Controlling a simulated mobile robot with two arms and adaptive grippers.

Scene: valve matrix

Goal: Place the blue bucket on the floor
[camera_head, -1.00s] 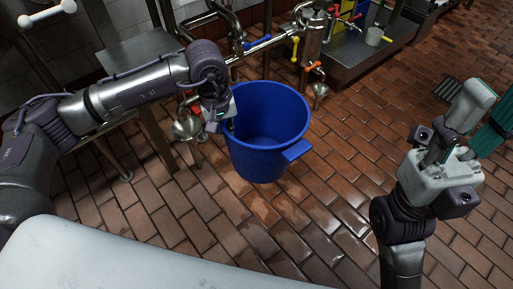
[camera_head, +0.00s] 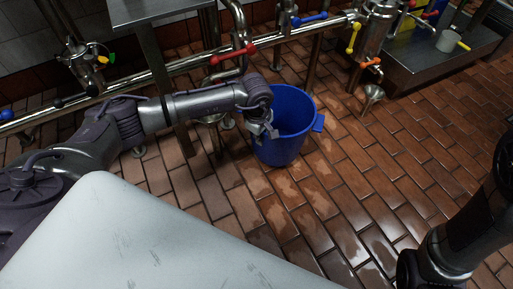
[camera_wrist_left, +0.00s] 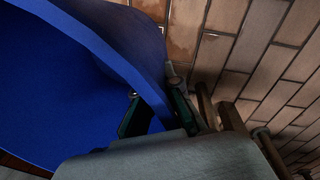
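The blue bucket (camera_head: 285,138) hangs from or stands at my left gripper (camera_head: 264,129), upright with its opening up, over the brown tile floor (camera_head: 345,180). I cannot tell for sure whether its bottom touches the floor. In the left wrist view the bucket wall (camera_wrist_left: 110,50) passes between the two fingers of my left gripper (camera_wrist_left: 158,106), which is shut on the rim. The gripper's fingertips are partly hidden by the wall and the gripper body. My right arm shows at the right edge of the head view, but its gripper is not seen.
Pipes with coloured valve handles, a red one (camera_head: 232,54) among them, run behind the bucket. A steel table (camera_head: 150,12) is at upper left. The floor in front is clear.

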